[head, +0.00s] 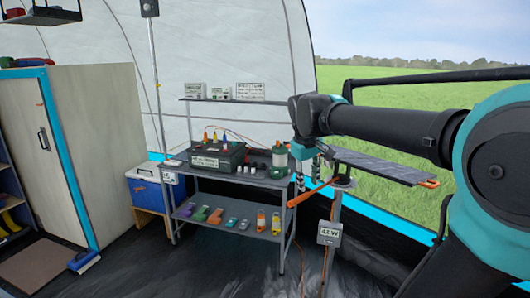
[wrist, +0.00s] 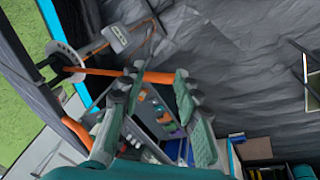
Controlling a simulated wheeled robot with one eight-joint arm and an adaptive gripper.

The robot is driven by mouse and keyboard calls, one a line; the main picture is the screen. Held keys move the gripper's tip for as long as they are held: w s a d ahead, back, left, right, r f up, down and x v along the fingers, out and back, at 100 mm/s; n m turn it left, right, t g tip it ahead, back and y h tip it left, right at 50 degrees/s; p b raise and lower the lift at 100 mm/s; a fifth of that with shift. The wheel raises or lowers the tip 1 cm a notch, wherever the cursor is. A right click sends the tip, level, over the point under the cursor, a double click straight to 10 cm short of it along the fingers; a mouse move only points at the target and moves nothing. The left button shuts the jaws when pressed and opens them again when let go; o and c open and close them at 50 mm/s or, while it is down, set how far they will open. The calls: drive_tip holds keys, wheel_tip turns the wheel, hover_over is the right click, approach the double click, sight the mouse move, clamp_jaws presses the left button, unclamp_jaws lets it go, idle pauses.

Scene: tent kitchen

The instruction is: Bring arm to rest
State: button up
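My arm (head: 385,133) reaches in from the right in the head view, raised and stretched out to the left. My gripper (head: 312,178) hangs from its end, pointing down, in front of the right end of the metal shelf table. In the wrist view the two fingers of my gripper (wrist: 157,82) stand apart, with nothing seen between them but the scene beyond. An orange bar (head: 311,194) lies near the fingertips; it also shows in the wrist view (wrist: 98,72), passing behind the fingertips. I cannot tell whether they touch.
The shelf table (head: 262,184) holds a dark green box (head: 218,157) and several small coloured items below. A blue cooler (head: 146,194) and a cabinet (head: 60,150) stand left. The front floor is clear.

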drive_tip(key=s+d+f+m, duration=0.1)
drive_tip(key=s+d+f, duration=0.1)
drive_tip(key=s+f, duration=0.3)
drive_tip(key=s+d+f+m+t+y, duration=0.1)
drive_tip(key=s+f, duration=0.4)
drive_tip(key=f, duration=0.7)
drive_tip(key=s+d+f+m, duration=0.2)
drive_tip(key=s+f+m, duration=0.1)
drive_tip(key=s+f, duration=0.3)
wheel_tip(320, 180, down, 3)
drive_tip(key=shift+d+r+y, duration=0.2)
drive_tip(key=shift+d+y, duration=0.1)
drive_tip(key=shift+d, duration=0.15)
